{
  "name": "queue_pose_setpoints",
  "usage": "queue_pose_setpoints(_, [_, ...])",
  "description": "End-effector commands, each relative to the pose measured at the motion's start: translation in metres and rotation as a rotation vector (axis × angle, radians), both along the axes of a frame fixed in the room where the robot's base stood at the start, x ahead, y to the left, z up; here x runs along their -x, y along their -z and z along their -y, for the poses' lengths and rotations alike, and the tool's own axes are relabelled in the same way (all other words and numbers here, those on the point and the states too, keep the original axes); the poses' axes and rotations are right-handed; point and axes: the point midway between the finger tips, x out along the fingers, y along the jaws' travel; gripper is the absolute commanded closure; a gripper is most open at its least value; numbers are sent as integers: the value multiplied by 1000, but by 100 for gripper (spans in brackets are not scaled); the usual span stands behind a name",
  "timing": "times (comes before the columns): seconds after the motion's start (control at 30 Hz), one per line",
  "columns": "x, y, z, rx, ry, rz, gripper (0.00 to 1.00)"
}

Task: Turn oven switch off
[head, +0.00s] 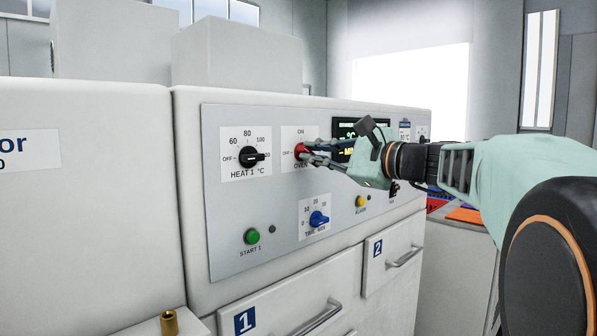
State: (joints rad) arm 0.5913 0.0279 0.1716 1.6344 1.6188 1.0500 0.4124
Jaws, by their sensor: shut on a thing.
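The red oven switch (300,151) sits on the grey control panel, under the ON label and beside the OFF label. My gripper (308,153) comes in from the right and is shut on the red switch. The fingers cover part of the knob, so its exact pointing direction is hard to tell.
The panel (225,255) also carries a black heat knob (252,157) to the left, a blue timer knob (318,219) below, a green start button (252,236) and a yellow alarm button (360,201). A display (346,133) is partly behind my gripper. Drawer handles (405,257) stick out below.

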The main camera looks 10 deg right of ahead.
Motion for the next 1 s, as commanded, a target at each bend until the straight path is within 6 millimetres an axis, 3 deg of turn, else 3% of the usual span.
queue_pose_setpoints(0.03, [0,7,-1,38,-3,29,100])
queue_pose_setpoints(0.5, [1,5,-1,332,-1,241,100])
queue_pose_setpoints(1.0, [0,3,-1,433,-2,313,100])
